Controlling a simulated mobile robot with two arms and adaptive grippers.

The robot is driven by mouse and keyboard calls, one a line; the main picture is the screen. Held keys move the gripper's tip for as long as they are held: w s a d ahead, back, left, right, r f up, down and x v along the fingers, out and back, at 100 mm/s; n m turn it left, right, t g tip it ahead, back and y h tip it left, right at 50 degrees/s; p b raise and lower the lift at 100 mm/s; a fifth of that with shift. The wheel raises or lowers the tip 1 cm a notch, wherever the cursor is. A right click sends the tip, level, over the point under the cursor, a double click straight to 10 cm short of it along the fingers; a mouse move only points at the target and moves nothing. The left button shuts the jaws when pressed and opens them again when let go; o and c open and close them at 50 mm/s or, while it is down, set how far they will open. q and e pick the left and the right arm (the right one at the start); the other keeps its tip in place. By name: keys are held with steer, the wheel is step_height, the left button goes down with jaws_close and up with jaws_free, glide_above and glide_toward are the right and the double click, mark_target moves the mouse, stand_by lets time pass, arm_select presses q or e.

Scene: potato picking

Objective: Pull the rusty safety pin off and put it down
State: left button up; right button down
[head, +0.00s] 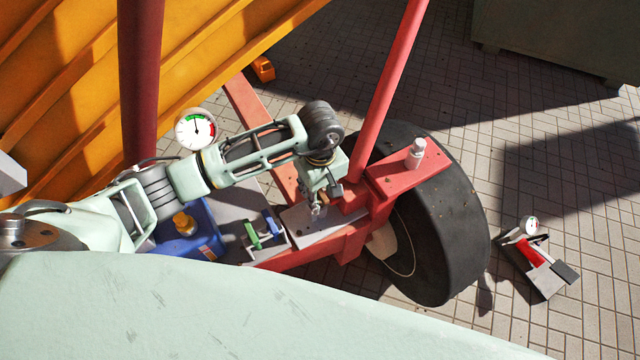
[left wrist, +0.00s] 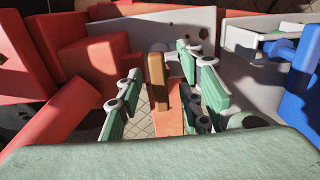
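The rusty safety pin (left wrist: 157,78) is a brown upright piece in the middle of the left wrist view. It stands in front of a grey metal plate (left wrist: 210,40). My left gripper (left wrist: 160,95) is open, with green finger pads on both sides of the pin. Gaps show between the pads and the pin. In the head view my left gripper (head: 320,198) points down at the red trailer frame (head: 352,238), above a grey plate (head: 310,226). The gripper largely hides the pin there. My right gripper is not in view.
A black wheel (head: 450,235) stands right of the frame. A green lever (head: 252,236) and a blue lever (head: 271,225) are left of the gripper, near a blue container (head: 195,240). A red pole (head: 390,85) rises behind. A foot pump (head: 535,255) lies on the paving.

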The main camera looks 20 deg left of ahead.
arm_select(q)
steer(key=shift+f, duration=0.1)
jaws_close()
stand_by(0.3)
steer(key=c, duration=0.8)
jaws_free()
jaws_close()
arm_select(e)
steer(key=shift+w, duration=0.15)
arm_select(q)
steer(key=shift+r, duration=0.2)
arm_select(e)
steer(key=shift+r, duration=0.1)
